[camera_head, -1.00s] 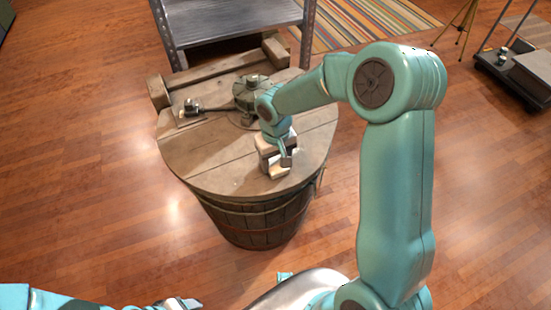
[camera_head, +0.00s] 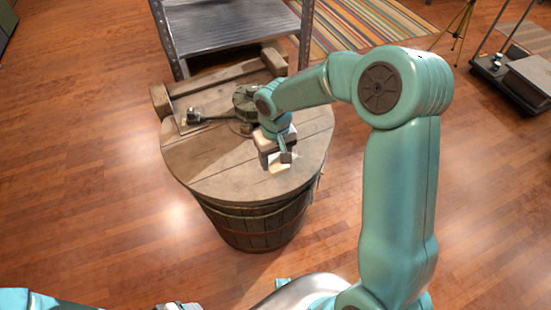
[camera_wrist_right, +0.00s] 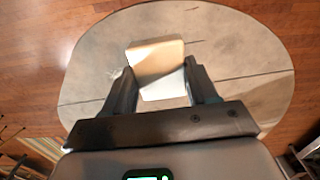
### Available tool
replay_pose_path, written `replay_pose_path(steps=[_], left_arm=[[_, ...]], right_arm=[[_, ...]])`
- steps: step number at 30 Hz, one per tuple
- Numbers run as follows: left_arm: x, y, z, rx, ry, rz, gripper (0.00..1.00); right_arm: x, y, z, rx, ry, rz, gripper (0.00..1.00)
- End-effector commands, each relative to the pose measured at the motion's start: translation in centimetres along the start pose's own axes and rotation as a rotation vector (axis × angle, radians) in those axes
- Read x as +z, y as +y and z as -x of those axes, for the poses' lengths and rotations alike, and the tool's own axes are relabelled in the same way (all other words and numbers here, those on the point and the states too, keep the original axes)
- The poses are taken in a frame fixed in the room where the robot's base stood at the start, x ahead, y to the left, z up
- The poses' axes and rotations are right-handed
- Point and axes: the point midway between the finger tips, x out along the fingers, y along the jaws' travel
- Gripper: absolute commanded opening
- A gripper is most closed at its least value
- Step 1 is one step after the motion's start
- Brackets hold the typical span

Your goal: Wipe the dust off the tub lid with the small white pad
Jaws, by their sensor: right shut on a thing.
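The wooden tub (camera_head: 258,222) stands on the floor with its round plank lid (camera_head: 215,170) on top. My right gripper (camera_head: 277,159) is over the front right part of the lid and is shut on the small white pad (camera_head: 280,167). In the right wrist view the pad (camera_wrist_right: 157,66) sits between the two dark fingers (camera_wrist_right: 160,88), low over the lid (camera_wrist_right: 228,45). I cannot tell whether the pad touches the lid. A faint whitish patch shows just left of the pad in that view. My left gripper (camera_head: 178,306) is only partly visible at the bottom edge.
A dark mechanism with a crank (camera_head: 245,98) and wooden beams (camera_head: 215,77) take up the back of the lid. A grey metal shelf (camera_head: 235,25) stands behind the tub. The front left of the lid is clear.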

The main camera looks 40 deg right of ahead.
Motion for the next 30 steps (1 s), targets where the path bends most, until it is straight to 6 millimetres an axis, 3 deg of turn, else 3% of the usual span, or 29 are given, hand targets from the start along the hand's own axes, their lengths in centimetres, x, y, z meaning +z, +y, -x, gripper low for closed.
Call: replay_pose_path(steps=[7,24,30], left_arm=[[0.0,0.6,1.6,0.000,0.000,0.000,0.62],[0.0,0.6,1.6,0.000,0.000,0.000,0.62],[0.0,0.6,1.6,0.000,0.000,0.000,0.62]], right_arm=[[0.1,0.0,2.3,0.001,0.000,0.001,0.25],[0.1,0.0,2.3,0.000,0.000,0.001,0.25],[1.0,0.3,2.5,0.000,0.001,-0.016,0.25]])
